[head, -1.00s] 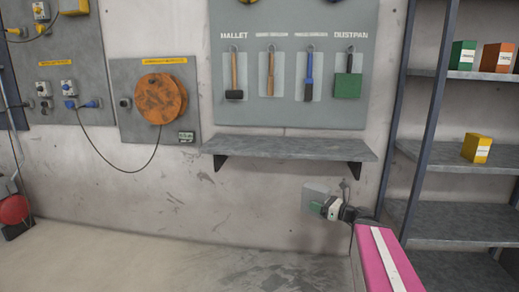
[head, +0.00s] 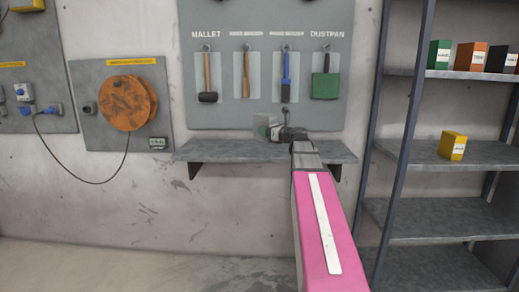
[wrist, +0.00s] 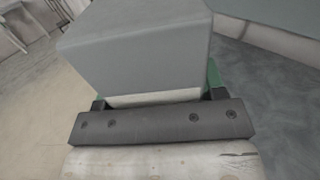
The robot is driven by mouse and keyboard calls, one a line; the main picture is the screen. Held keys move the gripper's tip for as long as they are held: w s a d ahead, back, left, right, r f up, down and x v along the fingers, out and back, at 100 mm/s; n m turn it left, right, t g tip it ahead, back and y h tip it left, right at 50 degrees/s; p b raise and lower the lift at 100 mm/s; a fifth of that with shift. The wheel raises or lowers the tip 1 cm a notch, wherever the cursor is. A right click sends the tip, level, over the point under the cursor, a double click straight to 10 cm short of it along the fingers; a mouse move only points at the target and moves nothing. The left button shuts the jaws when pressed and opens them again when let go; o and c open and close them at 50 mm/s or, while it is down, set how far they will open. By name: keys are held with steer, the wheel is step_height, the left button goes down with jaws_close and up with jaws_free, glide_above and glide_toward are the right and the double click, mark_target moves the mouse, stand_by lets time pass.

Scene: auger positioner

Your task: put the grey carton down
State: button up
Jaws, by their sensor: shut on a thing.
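The grey carton (wrist: 140,55) fills the upper middle of the wrist view, with a pale band along its near lower edge. My gripper (wrist: 157,95) is shut on it, with green finger parts showing at either side. In the head view the carton (head: 263,124) is small and partly hidden by my gripper (head: 274,132). It appears just above the grey wall shelf (head: 225,152), in front of the tool board's lower edge. I cannot tell whether it touches the shelf or is fully over it.
The wall shelf looks bare on its left part. The tool board (head: 225,115) with a mallet (head: 207,85) and dustpan (head: 325,83) hangs above it. A rack (head: 410,150) with several small boxes stands right. A cable reel (head: 128,103) is on the left wall.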

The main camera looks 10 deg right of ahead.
steer(key=shift+w+d+r, duration=0.15)
steer(key=shift+w+r, duration=0.3)
steer(key=shift+r, duration=0.2)
steer(key=shift+w+d+r, duration=0.15)
steer(key=shift+w+r, duration=0.3)
steer(key=shift+r, duration=0.15)
steer(key=shift+w+d, duration=0.25)
steer(key=w+d+f, duration=0.1)
steer(key=d+f, duration=0.1)
steer(key=d, duration=0.1)
steer(key=w+d+f, duration=0.1)
steer(key=d+f, duration=0.1)
steer(key=d, duration=0.1)
steer(key=w+d+f, duration=0.1)
steer(key=d+f, duration=0.1)
steer(key=d, duration=0.2)
steer(key=shift+w+f, duration=0.2)
steer(key=shift+w, duration=0.2)
steer(key=shift+d+f, duration=0.2)
steer(key=shift+f, duration=1.95)
steer(key=shift+f, duration=0.1)
steer(key=o, duration=1.1)
steer(key=shift+c, duration=0.2)
steer(key=v, duration=1.2)
steer(key=shift+s+a, duration=0.1)
steer(key=shift+a, duration=0.1)
